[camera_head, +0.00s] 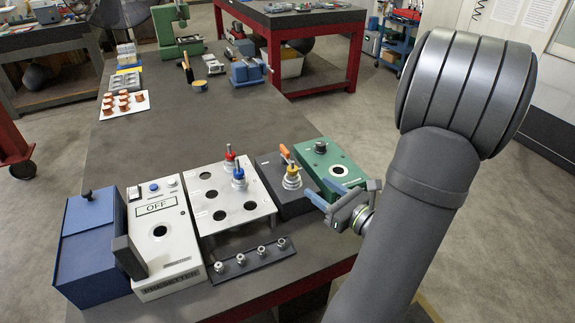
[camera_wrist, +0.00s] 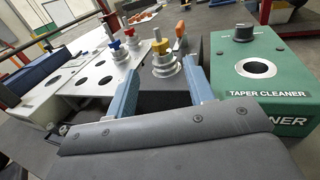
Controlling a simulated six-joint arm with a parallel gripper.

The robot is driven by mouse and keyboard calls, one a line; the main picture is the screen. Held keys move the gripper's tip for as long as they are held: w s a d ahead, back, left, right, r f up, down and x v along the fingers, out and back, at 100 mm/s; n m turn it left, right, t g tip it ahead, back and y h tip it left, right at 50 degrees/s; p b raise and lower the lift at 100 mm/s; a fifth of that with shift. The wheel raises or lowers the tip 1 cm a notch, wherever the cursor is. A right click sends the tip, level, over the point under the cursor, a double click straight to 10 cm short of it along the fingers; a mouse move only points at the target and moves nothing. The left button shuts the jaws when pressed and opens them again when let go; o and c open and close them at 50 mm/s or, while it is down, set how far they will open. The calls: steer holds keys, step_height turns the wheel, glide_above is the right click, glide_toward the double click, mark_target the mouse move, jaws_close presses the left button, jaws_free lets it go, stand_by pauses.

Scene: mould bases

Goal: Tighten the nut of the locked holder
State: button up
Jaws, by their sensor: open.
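The locked holder (camera_head: 292,178), a silver holder with a collared nut and a yellow-topped tool, stands upright in the dark grey block (camera_head: 268,170). An orange lever (camera_head: 285,152) is beside it. In the wrist view the holder (camera_wrist: 164,66) shows just past and between my blue fingertips, with the orange lever (camera_wrist: 180,28) behind it. My gripper (camera_head: 318,186) is open and empty, close to the right front of the holder. In the wrist view its fingers (camera_wrist: 162,78) are spread, one to each side of the holder; I cannot tell whether they touch it.
The green taper cleaner (camera_head: 333,168) stands close on the right. The white rack (camera_head: 237,212) at left carries red-topped (camera_head: 230,160) and blue-topped (camera_head: 239,177) holders. A low dark strip (camera_head: 252,260) with several small parts is in front.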

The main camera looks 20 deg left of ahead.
mark_target(293, 170)
steer(key=x, duration=1.3)
steer(key=shift+c, duration=0.2)
steer(key=c, duration=1)
